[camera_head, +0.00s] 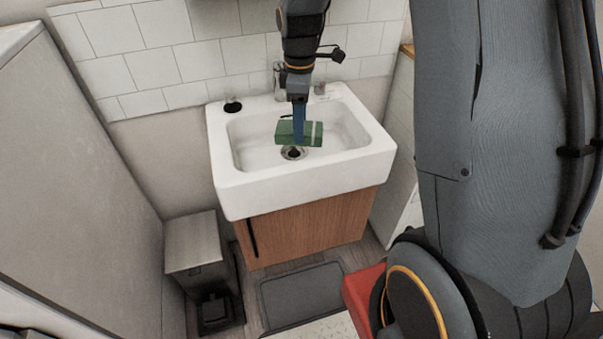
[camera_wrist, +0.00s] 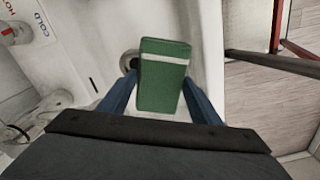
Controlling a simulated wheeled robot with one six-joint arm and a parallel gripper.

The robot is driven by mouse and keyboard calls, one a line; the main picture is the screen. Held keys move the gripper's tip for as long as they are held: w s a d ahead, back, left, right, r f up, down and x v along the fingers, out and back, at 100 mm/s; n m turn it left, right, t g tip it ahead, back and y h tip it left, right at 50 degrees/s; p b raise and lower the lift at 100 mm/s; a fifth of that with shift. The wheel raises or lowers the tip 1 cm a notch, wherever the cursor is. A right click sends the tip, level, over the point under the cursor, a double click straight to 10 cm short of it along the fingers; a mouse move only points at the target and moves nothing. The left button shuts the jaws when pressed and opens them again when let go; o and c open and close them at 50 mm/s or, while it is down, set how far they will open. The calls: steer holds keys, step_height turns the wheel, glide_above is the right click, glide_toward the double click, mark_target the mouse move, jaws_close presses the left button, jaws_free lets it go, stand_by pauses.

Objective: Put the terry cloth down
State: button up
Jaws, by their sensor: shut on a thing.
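The terry cloth (camera_head: 311,135) is a green folded block with a pale stripe near one end. In the head view it is held over the white sink basin (camera_head: 250,152), near the drain. My gripper (camera_head: 298,130) points down and is shut on the cloth. In the wrist view, the cloth (camera_wrist: 164,80) sits between the two blue fingers of my gripper (camera_wrist: 160,95), its stripe toward the top. Whether the cloth touches the basin floor cannot be told.
The drain (camera_head: 293,153) lies just below the cloth. A faucet (camera_head: 279,80) and a black stopper-like item (camera_head: 232,105) are at the sink's back edge. A wooden cabinet (camera_head: 310,228) is under the sink. A bin (camera_head: 195,245) and a grey mat (camera_head: 302,295) are on the floor.

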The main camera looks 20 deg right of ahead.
step_height(320, 180, down, 10)
steer(key=shift+f+p, duration=0.15)
steer(key=shift+p, duration=0.6)
steer(key=shift+f, duration=0.1)
steer(key=o, duration=1)
steer(key=shift+c, duration=0.2)
step_height(320, 180, up, 12)
steer(key=shift+b, duration=0.95)
steer(key=shift+s, duration=0.25)
steer(key=s+m, duration=1.3)
steer(key=s, duration=0.6)
steer(key=shift+s+m, duration=0.3)
